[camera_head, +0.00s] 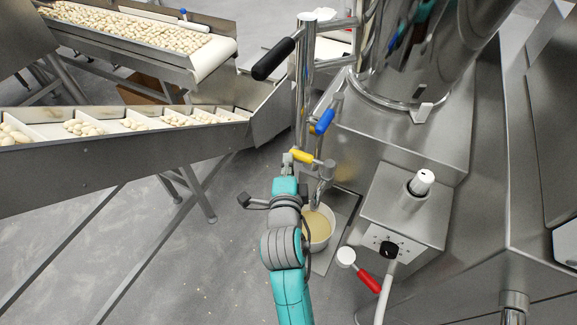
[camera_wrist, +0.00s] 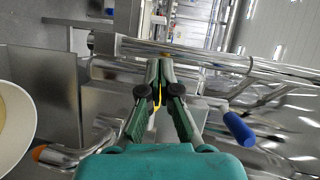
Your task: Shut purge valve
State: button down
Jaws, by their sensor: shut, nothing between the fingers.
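The valve pipework (camera_head: 303,90) stands left of the steel machine. It carries a black lever (camera_head: 273,59), a blue handle (camera_head: 325,121) and a yellow handle (camera_head: 301,156); no label shows which is the purge valve. My gripper (camera_head: 287,160) is at the left end of the yellow handle; its fingers are small and partly hidden there. In the wrist view my gripper (camera_wrist: 158,82) is shut with nothing held, its fingertips at the steel pipes. A yellow strip (camera_wrist: 157,101) shows through the gap between its fingers; contact is unclear. The blue handle (camera_wrist: 238,128) is to its right.
A white bucket (camera_head: 328,229) of pale liquid stands below the valves, right beside my arm. A control box (camera_head: 397,213) and a red-handled lever (camera_head: 369,281) are at the right. Grey floor at lower left is open.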

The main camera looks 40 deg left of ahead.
jog(key=shift+w+a+r+m+t+h, duration=0.1)
jog(key=shift+w+a+m+t+h, duration=0.25)
jog(key=shift+m+h, duration=0.2)
jog(key=shift+w+d+r+t, duration=0.1)
jog(key=shift+r+t, duration=0.05)
jog(key=shift+t, duration=0.1)
jog(key=v, duration=1.2)
jog(key=shift+s, duration=0.3)
